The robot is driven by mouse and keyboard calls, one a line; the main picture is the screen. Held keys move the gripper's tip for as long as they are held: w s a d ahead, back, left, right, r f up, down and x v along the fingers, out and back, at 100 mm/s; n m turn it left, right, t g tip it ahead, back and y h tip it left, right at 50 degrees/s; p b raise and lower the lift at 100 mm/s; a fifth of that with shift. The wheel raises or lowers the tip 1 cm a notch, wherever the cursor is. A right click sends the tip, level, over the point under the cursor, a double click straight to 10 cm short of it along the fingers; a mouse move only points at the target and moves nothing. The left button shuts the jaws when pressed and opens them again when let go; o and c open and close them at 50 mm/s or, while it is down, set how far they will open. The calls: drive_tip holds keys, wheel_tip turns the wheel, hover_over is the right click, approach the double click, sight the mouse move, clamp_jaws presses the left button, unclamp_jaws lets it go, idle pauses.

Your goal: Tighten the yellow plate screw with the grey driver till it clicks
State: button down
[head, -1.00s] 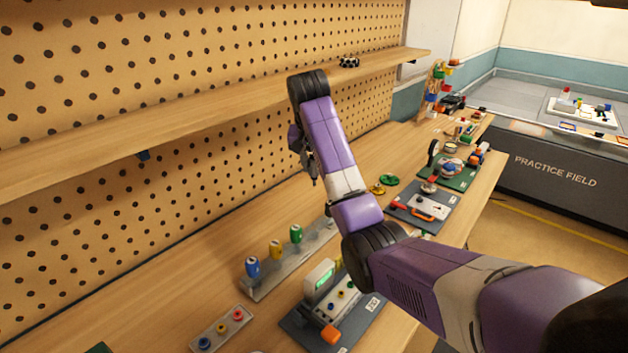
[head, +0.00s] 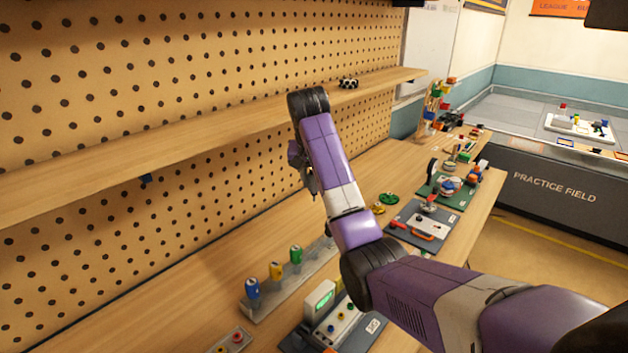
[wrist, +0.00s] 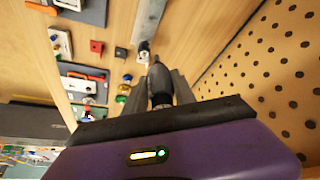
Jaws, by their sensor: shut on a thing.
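My gripper (wrist: 162,76) is shut on a dark grey thing (wrist: 162,90), seemingly the grey driver; its lower end is hard to make out. In the head view my gripper (head: 313,188) is partly behind my own arm, above the bench near the pegboard. A dark board (head: 372,326) with a lit green display (head: 323,296) carries several small coloured screws, one of them yellow (head: 342,314). A small grey plate (head: 247,331) at the bottom edge, partly cut off, has a red and a yellow screw (head: 222,349). I cannot tell which yellow screw is the task's. My gripper is well away from both.
A grey rack (head: 270,298) holds blue (head: 252,288), yellow (head: 276,271) and green (head: 296,254) handles. A dark panel (head: 418,221) with red and orange parts lies farther along the bench. A wooden shelf (head: 200,133) juts from the pegboard near my arm.

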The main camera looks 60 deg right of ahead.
drive_tip(key=shift+r+p, duration=1.35)
drive_tip(key=shift+p, duration=0.05)
